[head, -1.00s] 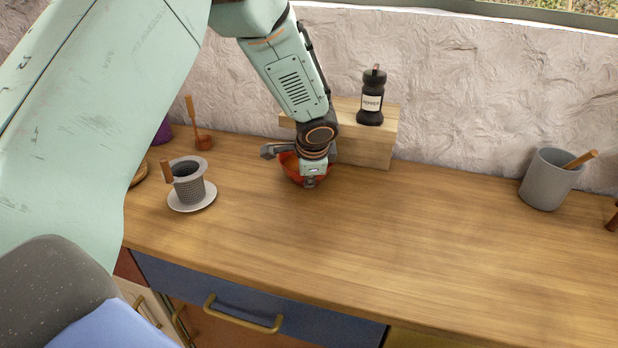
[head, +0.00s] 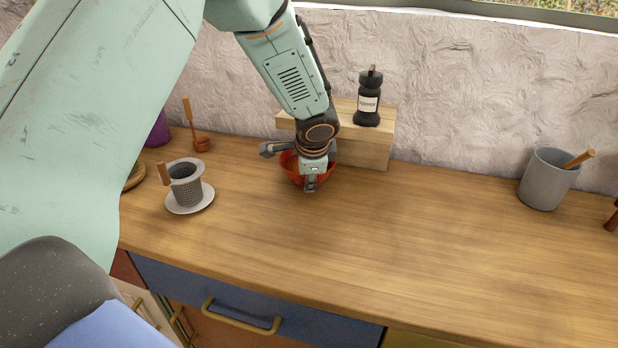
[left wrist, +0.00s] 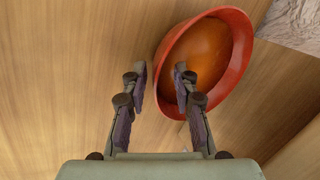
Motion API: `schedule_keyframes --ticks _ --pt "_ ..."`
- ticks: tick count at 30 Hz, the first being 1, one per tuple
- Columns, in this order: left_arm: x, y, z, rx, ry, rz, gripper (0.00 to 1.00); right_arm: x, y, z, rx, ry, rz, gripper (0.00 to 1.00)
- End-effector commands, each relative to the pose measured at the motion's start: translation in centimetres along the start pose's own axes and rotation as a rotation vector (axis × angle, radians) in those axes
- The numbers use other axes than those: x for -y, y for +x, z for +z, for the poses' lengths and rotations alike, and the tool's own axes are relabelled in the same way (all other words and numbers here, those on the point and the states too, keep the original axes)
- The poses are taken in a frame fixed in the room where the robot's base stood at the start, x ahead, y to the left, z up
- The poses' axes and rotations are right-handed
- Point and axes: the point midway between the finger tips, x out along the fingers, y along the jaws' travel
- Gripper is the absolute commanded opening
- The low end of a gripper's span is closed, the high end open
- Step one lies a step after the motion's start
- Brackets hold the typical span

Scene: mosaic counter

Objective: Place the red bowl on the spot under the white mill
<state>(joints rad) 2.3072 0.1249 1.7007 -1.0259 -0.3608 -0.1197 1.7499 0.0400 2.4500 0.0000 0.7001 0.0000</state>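The red bowl (head: 291,168), orange inside, sits on the wooden counter in front of a wooden block; my gripper partly hides it. In the left wrist view the bowl (left wrist: 238,62) lies right of centre. My left gripper (left wrist: 162,76) is open, with one finger outside the bowl's rim and the other over its inside. In the head view the left gripper (head: 290,168) points down at the bowl. I see no white mill; a black mill (head: 368,100) with a white pepper label stands on the wooden block (head: 365,152). My right gripper is not in view.
A grey mesh cup (head: 186,188) stands on a white saucer (head: 190,208) at left. A red-brown ladle-like item (head: 202,143) is behind it. A grey pot (head: 546,182) with a wooden handle stands at right. The counter's middle is clear.

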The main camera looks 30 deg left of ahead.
Motion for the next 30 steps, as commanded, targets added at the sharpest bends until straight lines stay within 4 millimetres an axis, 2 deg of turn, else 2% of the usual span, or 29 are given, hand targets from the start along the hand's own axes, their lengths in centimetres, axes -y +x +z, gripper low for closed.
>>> schedule_keyframes --ticks 1,9,15,21,30 --pt "0.2 -1.4 -0.1 -0.002 0.000 -0.004 0.28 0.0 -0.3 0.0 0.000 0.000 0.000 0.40" --pt "0.2 -7.1 -0.1 -0.001 0.000 -0.004 0.28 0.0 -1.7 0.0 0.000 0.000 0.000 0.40" --pt "0.1 -9.9 0.0 -0.001 0.001 -0.003 0.28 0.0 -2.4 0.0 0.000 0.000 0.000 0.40" --pt "0.0 -10.8 0.0 0.000 0.000 -0.001 0.28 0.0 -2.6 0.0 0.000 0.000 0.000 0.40" --pt "0.0 -10.8 0.0 0.000 0.000 -0.001 0.28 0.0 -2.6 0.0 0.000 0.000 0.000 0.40"
